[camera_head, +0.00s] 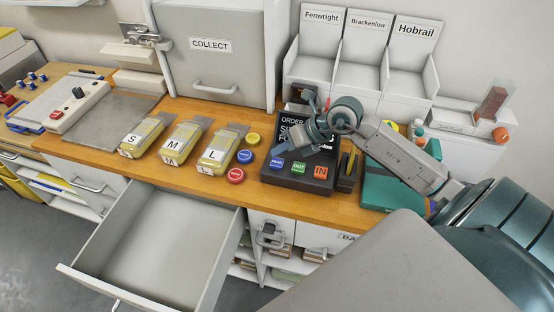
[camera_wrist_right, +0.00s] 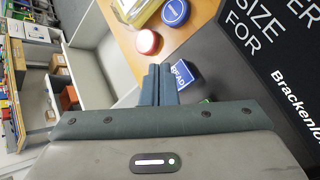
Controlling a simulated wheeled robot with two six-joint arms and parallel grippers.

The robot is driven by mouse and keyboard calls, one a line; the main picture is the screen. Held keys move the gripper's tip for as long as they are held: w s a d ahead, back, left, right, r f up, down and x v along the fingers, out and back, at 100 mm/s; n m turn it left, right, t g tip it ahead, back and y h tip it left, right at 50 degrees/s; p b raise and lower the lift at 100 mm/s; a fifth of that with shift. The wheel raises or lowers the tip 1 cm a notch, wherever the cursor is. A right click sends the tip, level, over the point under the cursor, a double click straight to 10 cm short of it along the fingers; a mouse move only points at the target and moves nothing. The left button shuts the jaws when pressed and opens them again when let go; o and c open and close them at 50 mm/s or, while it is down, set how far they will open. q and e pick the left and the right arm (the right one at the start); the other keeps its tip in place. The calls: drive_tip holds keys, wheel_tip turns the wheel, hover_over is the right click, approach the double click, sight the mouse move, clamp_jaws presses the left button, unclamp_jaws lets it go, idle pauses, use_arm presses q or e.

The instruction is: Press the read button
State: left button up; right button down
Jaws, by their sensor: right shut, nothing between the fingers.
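The read button (camera_head: 277,162) is a blue block with white lettering at the left of the button row on a dark order terminal (camera_head: 292,183). In the right wrist view the read button (camera_wrist_right: 184,75) shows just right of my fingertips, partly covered by them. My right gripper (camera_head: 282,150) is shut and empty, reaching in from the right over the terminal, close above the read button. In the right wrist view its two fingers (camera_wrist_right: 159,68) lie together. I cannot tell whether they touch the button. My left gripper is not in view.
A green OUT button (camera_head: 299,167) and an orange IN button (camera_head: 320,173) sit beside it. Round yellow, blue and red pieces (camera_head: 235,175) lie left of the terminal, near packs marked S, M and L (camera_head: 217,158). An open drawer (camera_head: 160,250) juts out in front.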

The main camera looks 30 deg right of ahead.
sight(282, 163)
wheel_tip(282, 163, up, 4)
drive_tip(key=shift+r+p, duration=0.1)
drive_tip(key=shift+p, duration=0.95)
drive_tip(key=shift+s+f, duration=0.1)
drive_tip(key=shift+f, duration=0.1)
